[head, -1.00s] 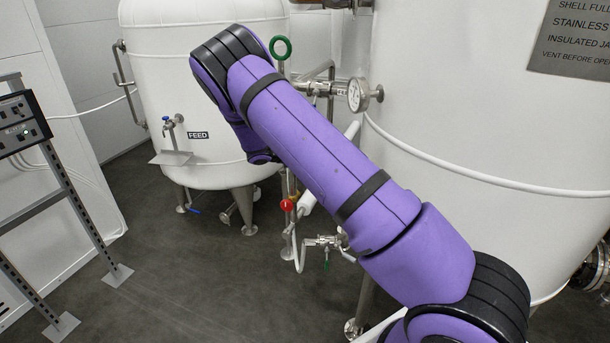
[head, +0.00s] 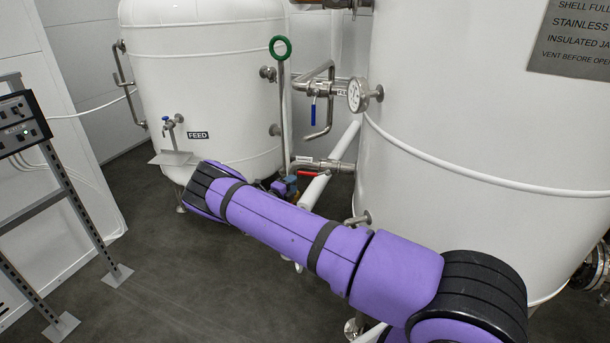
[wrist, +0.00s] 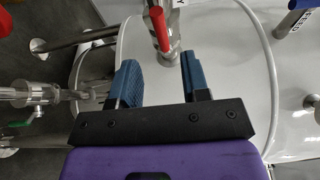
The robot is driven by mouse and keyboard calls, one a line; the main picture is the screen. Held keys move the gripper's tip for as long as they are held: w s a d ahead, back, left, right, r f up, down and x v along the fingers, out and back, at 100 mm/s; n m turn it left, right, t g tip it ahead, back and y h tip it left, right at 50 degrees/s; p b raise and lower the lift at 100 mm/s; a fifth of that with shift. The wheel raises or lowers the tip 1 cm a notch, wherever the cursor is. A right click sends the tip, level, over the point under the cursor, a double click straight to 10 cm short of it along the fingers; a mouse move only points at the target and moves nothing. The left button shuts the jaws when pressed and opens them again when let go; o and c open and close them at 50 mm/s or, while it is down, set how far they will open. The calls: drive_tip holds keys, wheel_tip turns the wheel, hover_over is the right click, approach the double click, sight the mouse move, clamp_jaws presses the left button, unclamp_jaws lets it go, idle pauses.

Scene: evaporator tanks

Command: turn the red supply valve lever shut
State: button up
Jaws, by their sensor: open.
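The red supply valve lever (head: 312,173) lies roughly along a steel pipe between the two tanks in the head view. It also shows at the top of the wrist view (wrist: 159,27), on a steel valve body. My gripper (wrist: 161,66) has two blue fingers spread apart with nothing between them. The lever is beyond the fingertips, roughly in line with the gap, and appears untouched. In the head view my gripper (head: 285,187) is small and partly hidden by my arm, just below and left of the lever.
A blue-handled valve (head: 313,110) hangs from the pipe above. A green ring handle (head: 280,48) tops a tall rod. The feed tank (head: 215,80) stands behind and the large tank (head: 480,130) to the right. A green-handled valve (wrist: 22,121) is left of my gripper.

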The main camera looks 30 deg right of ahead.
sight(304, 174)
drive_tip(key=x, duration=0.9)
drive_tip(key=shift+d, duration=0.1)
clamp_jaws()
